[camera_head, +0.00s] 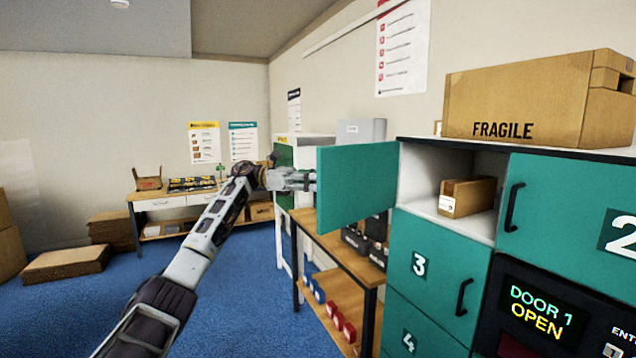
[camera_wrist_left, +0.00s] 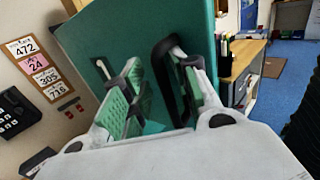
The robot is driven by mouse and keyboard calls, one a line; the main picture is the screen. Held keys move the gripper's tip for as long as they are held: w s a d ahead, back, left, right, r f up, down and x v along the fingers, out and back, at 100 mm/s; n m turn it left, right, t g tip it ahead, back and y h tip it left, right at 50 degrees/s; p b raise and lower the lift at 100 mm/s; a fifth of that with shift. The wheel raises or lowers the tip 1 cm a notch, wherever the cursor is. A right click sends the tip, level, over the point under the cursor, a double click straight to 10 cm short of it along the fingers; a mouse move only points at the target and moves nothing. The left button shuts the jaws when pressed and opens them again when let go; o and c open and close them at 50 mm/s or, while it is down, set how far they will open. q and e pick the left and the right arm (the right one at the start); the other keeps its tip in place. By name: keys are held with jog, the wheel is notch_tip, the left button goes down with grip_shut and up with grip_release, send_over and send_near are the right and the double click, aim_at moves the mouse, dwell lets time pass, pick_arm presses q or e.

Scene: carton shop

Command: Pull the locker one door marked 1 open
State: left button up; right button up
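The locker one door (camera_head: 356,182) is a teal panel standing swung wide open at the left side of its compartment (camera_head: 468,222). In the head view its inner face shows, and its number and handle are hidden. My left gripper (camera_head: 306,180) is at the door's far side, by its free edge. In the left wrist view the teal door (camera_wrist_left: 115,35) fills the middle. Its black handle (camera_wrist_left: 163,62) stands between the two green-padded fingers of my left gripper (camera_wrist_left: 156,72), close to the right finger. The fingers look apart, with a gap beside the handle. My right gripper is not in view.
A small open carton (camera_head: 466,196) sits inside the compartment. A display (camera_head: 537,312) reads "DOOR 1 OPEN". Doors 2 (camera_head: 560,210) and 3 (camera_head: 436,265) are closed. A FRAGILE box (camera_head: 530,100) lies on top. A wooden bench (camera_head: 345,250) stands behind the open door.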

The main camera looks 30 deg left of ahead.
pick_arm(q)
jog(key=shift+s+a+r, duration=0.15)
jog(key=shift+a+r, duration=0.1)
jog(key=v, duration=1.1)
jog(key=shift+a+f, duration=0.25)
dwell(0.7)
